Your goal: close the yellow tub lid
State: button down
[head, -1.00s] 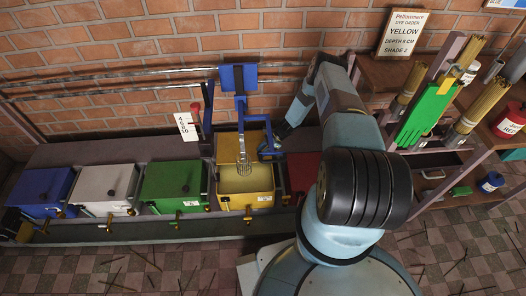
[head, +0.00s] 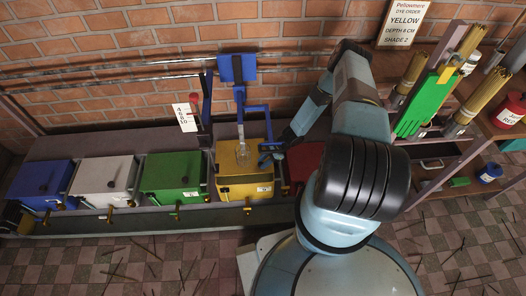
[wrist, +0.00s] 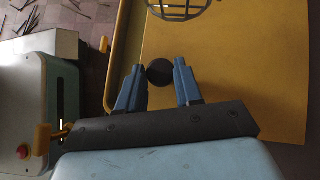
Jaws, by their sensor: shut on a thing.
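The yellow tub (head: 236,190) stands in the row below the wall. In the wrist view the lid (wrist: 240,85) fills the right side. My gripper (head: 266,157) is at the lid's right side in the head view, partly hard to make out there. In the wrist view its two blue fingers are on either side of the lid's dark round knob (wrist: 160,71), shut on it. A wire whisk (head: 243,153) hangs from a blue bracket and appears in front of or over the lid.
Blue (head: 42,182), white (head: 104,178) and green (head: 172,174) tubs stand to the left, lids down. A red tub (head: 304,160) is to the right, partly behind my arm. Shelves with stick bundles (head: 466,108) stand at right.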

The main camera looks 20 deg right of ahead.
aim_at(265, 172)
jog(key=s, duration=0.3)
jog(key=s+a, duration=0.1)
jog(key=s, duration=0.2)
jog(key=shift+a, duration=0.1)
jog(key=shift+s, duration=0.15)
jog(key=c, duration=0.7)
grip_release()
jog(key=shift+c, duration=0.2)
jog(key=shift+d+r, duration=0.15)
jog(key=shift+d, duration=0.05)
jog(key=v, duration=1.3)
jog(key=shift+d, duration=0.1)
